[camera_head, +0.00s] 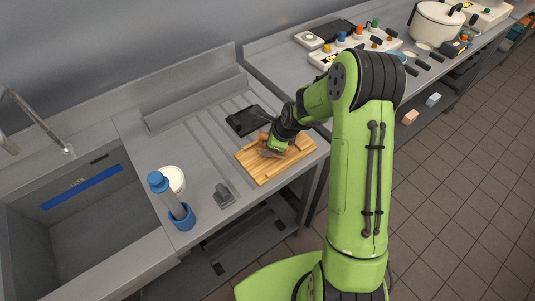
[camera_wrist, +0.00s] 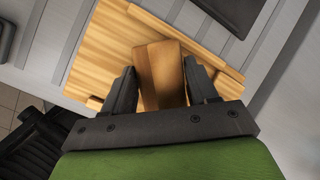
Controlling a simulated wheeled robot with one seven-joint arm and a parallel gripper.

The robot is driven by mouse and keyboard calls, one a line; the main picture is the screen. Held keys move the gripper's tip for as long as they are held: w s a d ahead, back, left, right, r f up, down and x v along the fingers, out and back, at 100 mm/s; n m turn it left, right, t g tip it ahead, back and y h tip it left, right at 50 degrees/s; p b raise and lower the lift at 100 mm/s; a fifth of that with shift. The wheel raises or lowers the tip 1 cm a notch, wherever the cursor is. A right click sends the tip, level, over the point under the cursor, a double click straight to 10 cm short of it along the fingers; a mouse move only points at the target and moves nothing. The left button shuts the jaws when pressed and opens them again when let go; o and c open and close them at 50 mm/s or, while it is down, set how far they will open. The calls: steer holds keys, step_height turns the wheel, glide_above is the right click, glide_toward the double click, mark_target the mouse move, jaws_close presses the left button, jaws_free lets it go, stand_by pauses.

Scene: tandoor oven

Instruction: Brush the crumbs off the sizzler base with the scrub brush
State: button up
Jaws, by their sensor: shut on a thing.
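The sizzler base looks like the light wooden board (camera_head: 262,174) on the steel counter; it also shows in the wrist view (camera_wrist: 100,48). The scrub brush appears as a brown wooden block (camera_wrist: 160,72) between the fingers of my gripper (camera_wrist: 160,80). My gripper is shut on this block, over the board. In the head view my gripper (camera_head: 272,150) is low over the board's far left part. The brush's underside is hidden, so I cannot tell whether bristles touch the board. I cannot make out any crumbs.
A black plate (camera_head: 248,120) lies behind the board. A small grey item (camera_head: 223,195), a blue holder with a blue-topped tool (camera_head: 181,215) and a white round container (camera_head: 172,179) stand to the left. A sink (camera_head: 85,205) is farther left. Pots and controls fill the right counter.

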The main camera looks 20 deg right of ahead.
steer(key=shift+r, duration=0.55)
step_height(320, 180, up, 7)
steer(key=p, duration=0.6)
steer(key=shift+r, duration=0.15)
steer(key=shift+f, duration=0.2)
